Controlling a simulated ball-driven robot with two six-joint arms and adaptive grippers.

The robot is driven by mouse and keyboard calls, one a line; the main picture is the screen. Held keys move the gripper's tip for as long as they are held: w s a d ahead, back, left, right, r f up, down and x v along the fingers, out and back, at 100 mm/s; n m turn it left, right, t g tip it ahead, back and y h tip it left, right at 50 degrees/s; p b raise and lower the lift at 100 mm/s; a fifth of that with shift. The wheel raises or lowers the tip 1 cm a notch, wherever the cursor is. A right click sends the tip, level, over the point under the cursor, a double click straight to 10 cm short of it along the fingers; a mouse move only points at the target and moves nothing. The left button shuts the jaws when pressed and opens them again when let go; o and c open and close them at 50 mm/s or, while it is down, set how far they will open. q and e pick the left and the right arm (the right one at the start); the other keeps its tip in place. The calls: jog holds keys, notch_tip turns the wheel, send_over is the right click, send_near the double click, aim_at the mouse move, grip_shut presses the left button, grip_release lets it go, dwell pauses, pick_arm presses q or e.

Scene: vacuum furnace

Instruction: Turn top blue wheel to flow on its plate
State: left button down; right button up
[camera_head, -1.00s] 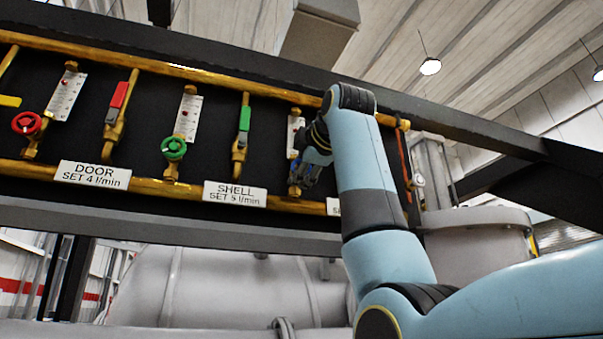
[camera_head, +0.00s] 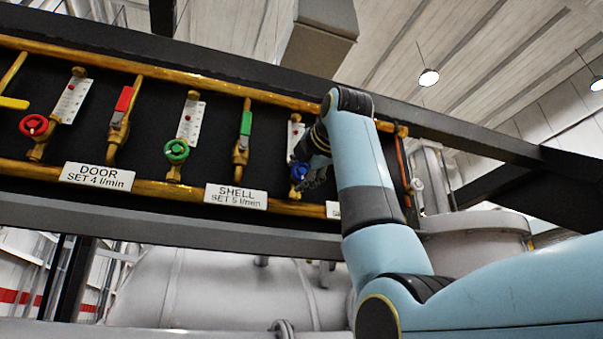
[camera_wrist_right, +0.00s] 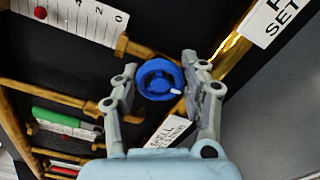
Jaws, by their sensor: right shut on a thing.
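The blue wheel (camera_wrist_right: 158,80) is in the middle of the right wrist view, with a small white mark at its lower right rim. My right gripper (camera_wrist_right: 161,76) has one finger on each side of it and is shut on its rim. In the head view the blue wheel (camera_head: 299,171) shows partly beside my right gripper (camera_head: 309,178), whose fingers are hard to make out. The wheel's scale plate (camera_wrist_right: 80,18) shows the numbers 0, 2 and 4 and a red ball low on it. Its label plate (camera_wrist_right: 278,18) is cut off, with only "SET" readable. My left gripper is not in view.
A green wheel (camera_head: 176,150) and a red wheel (camera_head: 33,125) sit left on the same panel, with green (camera_head: 246,122) and red (camera_head: 124,99) lever handles. Brass pipes (camera_head: 160,188) run along the panel.

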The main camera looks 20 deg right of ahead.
jog(key=shift+f, duration=0.15)
jog(key=o, duration=1.2)
jog(key=s, duration=1.2)
jog(key=shift+d, duration=0.2)
